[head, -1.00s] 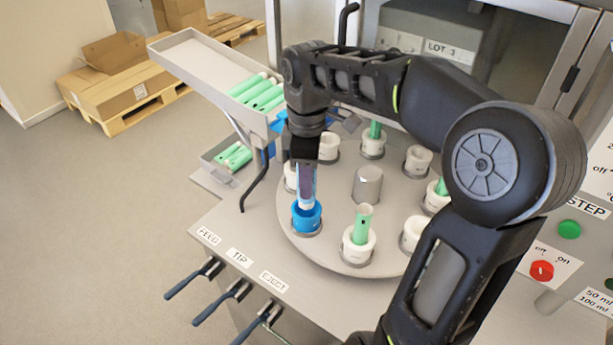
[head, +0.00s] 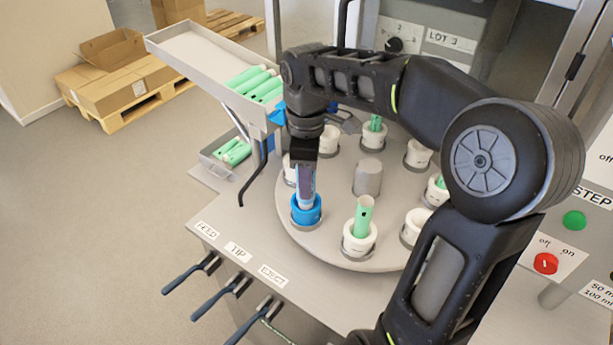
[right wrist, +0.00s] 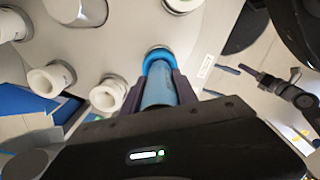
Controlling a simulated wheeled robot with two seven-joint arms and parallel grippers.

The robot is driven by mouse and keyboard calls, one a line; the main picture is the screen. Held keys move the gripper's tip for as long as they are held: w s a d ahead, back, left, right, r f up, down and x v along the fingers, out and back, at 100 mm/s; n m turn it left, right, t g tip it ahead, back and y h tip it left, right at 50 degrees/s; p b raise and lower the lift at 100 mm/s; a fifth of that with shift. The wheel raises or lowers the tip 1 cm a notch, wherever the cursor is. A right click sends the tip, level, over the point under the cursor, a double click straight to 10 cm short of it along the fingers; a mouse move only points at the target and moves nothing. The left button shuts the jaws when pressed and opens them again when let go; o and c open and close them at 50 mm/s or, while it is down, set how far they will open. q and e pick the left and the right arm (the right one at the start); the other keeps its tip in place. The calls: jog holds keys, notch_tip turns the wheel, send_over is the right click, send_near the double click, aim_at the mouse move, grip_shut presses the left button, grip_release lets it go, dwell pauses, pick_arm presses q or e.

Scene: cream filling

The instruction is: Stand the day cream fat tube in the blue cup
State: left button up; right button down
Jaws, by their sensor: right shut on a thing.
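The day cream fat tube (head: 306,188) is light blue and upright, with its lower end in the mouth of the blue cup (head: 306,213). The blue cup sits at the near left of the round turntable (head: 325,257). My right gripper (head: 304,165) is shut on the tube from above. In the right wrist view, the tube (right wrist: 158,90) lies between the two fingers and its far end meets the blue cup's rim (right wrist: 158,56). How deep the tube sits is hidden by the cup wall. My left gripper is not in view.
White cups stand around the turntable; a near one (head: 359,242) holds a green tube (head: 363,214). A tilted tray (head: 205,62) with several green tubes is at the upper left. Three levers (head: 238,285) stick out at the front edge. A control panel (head: 560,250) is at the right.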

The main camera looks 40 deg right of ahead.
jog(key=shift+f+b, duration=1.05)
jog(key=shift+f, duration=0.55)
jog(key=c, duration=0.9)
grip_release()
jog(key=shift+o, duration=0.2)
